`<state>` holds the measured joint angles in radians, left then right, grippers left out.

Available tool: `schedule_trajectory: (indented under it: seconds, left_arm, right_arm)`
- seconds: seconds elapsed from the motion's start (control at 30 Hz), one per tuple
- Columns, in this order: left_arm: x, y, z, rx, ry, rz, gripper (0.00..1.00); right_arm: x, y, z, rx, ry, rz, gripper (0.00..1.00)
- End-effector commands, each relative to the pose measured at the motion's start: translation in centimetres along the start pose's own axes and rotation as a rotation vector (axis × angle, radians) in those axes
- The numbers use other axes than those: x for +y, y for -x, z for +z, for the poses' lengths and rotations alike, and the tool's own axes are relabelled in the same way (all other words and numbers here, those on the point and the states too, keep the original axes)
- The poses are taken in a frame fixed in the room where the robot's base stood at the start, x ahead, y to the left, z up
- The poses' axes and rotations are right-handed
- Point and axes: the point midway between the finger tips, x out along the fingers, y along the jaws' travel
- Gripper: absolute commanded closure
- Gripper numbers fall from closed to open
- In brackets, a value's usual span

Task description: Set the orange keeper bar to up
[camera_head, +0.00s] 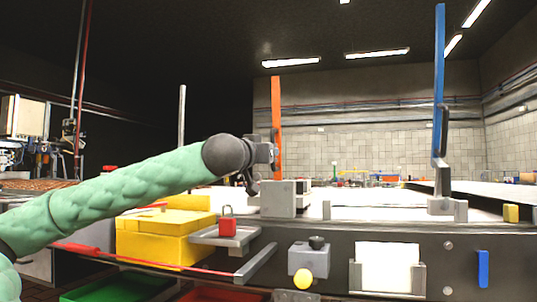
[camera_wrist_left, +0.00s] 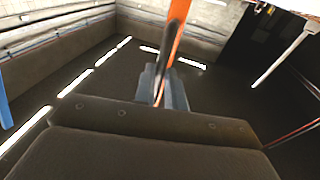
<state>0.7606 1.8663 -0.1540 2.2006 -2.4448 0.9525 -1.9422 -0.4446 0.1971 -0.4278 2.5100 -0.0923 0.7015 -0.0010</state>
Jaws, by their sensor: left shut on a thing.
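The orange keeper bar (camera_head: 277,125) stands upright in the head view, rising above the grey block (camera_head: 285,200) on the bench. My left gripper (camera_head: 268,160) is at its lower part and shut on it. In the left wrist view the orange bar (camera_wrist_left: 176,30) runs from the top edge down to the grey fingers of my left gripper (camera_wrist_left: 162,85), which close around it. The bar's lower end is partly hidden by my gripper. My right gripper is not in view.
A blue bar (camera_head: 440,80) stands upright at the right. A yellow box (camera_head: 165,243) and a red padlock (camera_head: 227,222) on a small grey shelf are at the bench front. A paper holder (camera_head: 387,268) is on the front panel. Space above the bench is open.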

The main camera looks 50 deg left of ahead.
Motion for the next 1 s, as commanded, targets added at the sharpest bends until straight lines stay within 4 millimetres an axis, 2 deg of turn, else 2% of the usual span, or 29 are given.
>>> schedule_trajectory:
  seconds: [0.1,0.13,0.23,0.67,1.0]
  left_arm:
    - [0.2,0.1,0.3,-0.004,-0.001,0.003,1.0]
    - [0.2,0.1,0.3,-0.004,-0.001,0.003,0.84]
    - [0.1,0.1,0.2,-0.003,-0.001,0.003,0.66]
    - [0.1,0.5,0.1,-0.001,-0.001,0.001,0.66]
    - [0.1,3.6,0.0,0.001,-0.003,0.001,0.66]
  right_arm:
    - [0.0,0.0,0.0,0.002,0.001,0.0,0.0]
    - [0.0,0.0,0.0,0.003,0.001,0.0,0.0]
    - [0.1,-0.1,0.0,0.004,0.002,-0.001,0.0]
    - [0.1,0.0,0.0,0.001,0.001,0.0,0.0]
    - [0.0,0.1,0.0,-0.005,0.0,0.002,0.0]
